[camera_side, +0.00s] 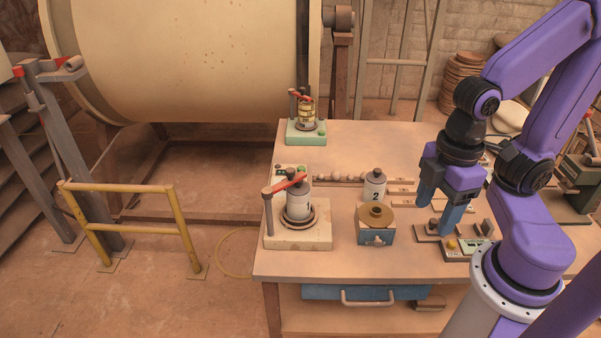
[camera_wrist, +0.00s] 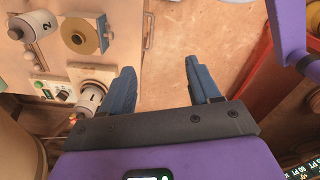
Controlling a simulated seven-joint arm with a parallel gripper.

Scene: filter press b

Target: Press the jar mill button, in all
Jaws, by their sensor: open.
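My gripper (camera_side: 436,212) hangs over the right part of the bench with its blue fingers pointing down. In the wrist view its two fingers (camera_wrist: 160,72) are apart with nothing between them. A low panel with a green button (camera_side: 290,170) sits behind the white jar with the red lever; it also shows in the wrist view (camera_wrist: 55,92), left of my fingers. A control box (camera_side: 465,247) with a yellow knob stands close to my gripper. I cannot tell from its markings which one is the jar mill button.
A white jar (camera_side: 298,200) stands on a square base under a red lever. A jar marked 2 (camera_side: 375,186) stands behind a blue box with a brass disc (camera_side: 375,217). A green-based unit (camera_side: 306,130) is at the back corner. The bench front (camera_side: 330,262) is clear.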

